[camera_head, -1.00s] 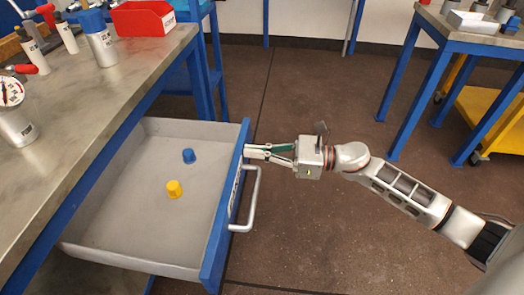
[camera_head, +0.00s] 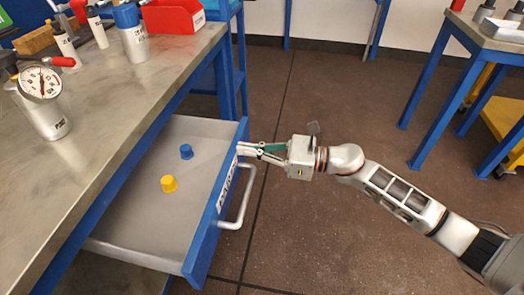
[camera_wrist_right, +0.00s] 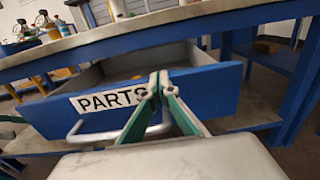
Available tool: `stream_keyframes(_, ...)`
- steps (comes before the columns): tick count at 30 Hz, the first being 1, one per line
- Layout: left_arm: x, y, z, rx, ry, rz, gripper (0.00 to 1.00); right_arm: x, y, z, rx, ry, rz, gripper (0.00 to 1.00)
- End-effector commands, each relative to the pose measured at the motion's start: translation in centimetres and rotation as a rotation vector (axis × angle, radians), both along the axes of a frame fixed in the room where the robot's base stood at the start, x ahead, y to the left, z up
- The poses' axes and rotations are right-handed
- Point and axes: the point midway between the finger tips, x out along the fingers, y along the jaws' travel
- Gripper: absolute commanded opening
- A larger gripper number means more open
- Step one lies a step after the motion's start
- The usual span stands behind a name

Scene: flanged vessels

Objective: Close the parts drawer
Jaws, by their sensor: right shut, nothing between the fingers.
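The parts drawer (camera_head: 192,215) is partly open under the workbench, with a grey inside, a blue front and a pale bar handle (camera_head: 240,200). A blue cap (camera_head: 186,152) and a yellow cap (camera_head: 169,184) stand in it. My right gripper (camera_head: 240,149) is shut and empty, its fingertips at the outer face of the blue front, near its far end and beyond the handle. In the right wrist view the shut fingertips (camera_wrist_right: 159,77) are in front of the blue front, beside the "PARTS" label (camera_wrist_right: 108,99). Whether they touch it is hard to tell.
The workbench top (camera_head: 100,110) holds a gauge (camera_head: 40,84), a blue-capped vessel (camera_head: 131,35) and a red bin (camera_head: 172,14). Another blue-legged table (camera_head: 470,50) stands at the right. The floor between is clear.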

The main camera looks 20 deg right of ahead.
Motion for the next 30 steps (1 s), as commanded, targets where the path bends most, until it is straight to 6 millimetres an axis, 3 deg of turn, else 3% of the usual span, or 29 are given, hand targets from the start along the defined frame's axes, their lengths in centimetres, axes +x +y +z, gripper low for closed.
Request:
stream_keyframes(9, -0.7, -1.1, -0.7, -0.058, 0.028, 0.012, 0.4, 4.9, 7.5, -0.1, 0.002, 0.001, 0.002, 0.0)
stream_keyframes(15, -1.1, -1.6, -1.1, -0.103, 0.046, 0.028, 0.4, 7.5, 11.2, -0.4, 0.001, 0.004, 0.001, 0.0)
stream_keyframes(22, -1.4, -2.4, -1.2, -0.16, 0.058, 0.038, 0.4, 9.4, 14.1, -0.3, 0.0, 0.004, 0.001, 0.0)
stream_keyframes(30, -1.5, -2.7, -1.2, -0.186, 0.063, 0.044, 0.4, 10.4, 15.3, -0.1, 0.0, 0.001, -0.001, 0.0)
